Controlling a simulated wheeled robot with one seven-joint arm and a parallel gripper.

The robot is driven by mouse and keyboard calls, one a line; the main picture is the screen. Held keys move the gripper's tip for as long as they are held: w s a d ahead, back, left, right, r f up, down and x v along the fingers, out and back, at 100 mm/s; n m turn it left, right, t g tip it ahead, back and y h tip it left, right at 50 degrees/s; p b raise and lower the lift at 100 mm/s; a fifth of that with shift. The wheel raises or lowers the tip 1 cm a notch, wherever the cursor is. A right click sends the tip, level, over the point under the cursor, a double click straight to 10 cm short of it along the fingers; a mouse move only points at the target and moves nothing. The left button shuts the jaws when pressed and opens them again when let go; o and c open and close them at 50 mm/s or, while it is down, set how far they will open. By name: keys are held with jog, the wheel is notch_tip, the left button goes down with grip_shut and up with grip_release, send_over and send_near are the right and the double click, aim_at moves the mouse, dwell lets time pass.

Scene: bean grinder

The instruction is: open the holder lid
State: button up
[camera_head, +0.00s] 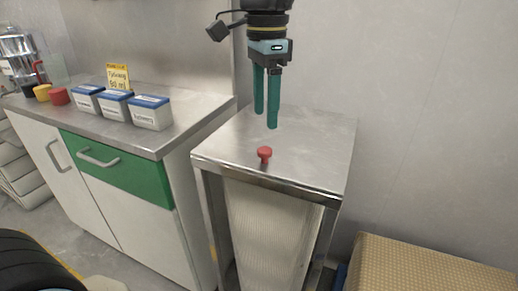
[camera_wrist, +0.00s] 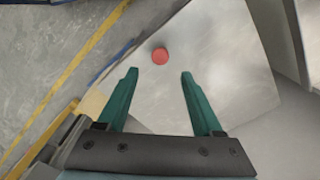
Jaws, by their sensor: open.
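The holder lid appears to be the flat metal top (camera_head: 315,135) of a stand with a ribbed pale front (camera_head: 270,235); it lies flat. A red knob (camera_head: 264,154) stands on it near the front edge. In the wrist view the red knob (camera_wrist: 160,56) shows beyond the fingertips, roughly between them but apart from them. My gripper (camera_head: 266,120) points down above the metal top, behind the knob in the head view. Its two green fingers, also in the wrist view (camera_wrist: 158,74), are apart and hold nothing.
A counter (camera_head: 150,143) at left bears several white boxes with blue lids (camera_head: 150,112), a yellow sign (camera_head: 118,76) and small coloured caps (camera_head: 59,96). Its front has a green drawer (camera_head: 118,168). A tan perforated box (camera_head: 430,265) stands at lower right. The wall is close behind the stand.

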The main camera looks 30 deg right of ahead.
aim_at(265, 150)
notch_tip(265, 150, down, 8)
jog(key=shift+f, duration=0.15)
dwell(0.3)
grip_shut()
dwell(0.4)
dwell(0.9)
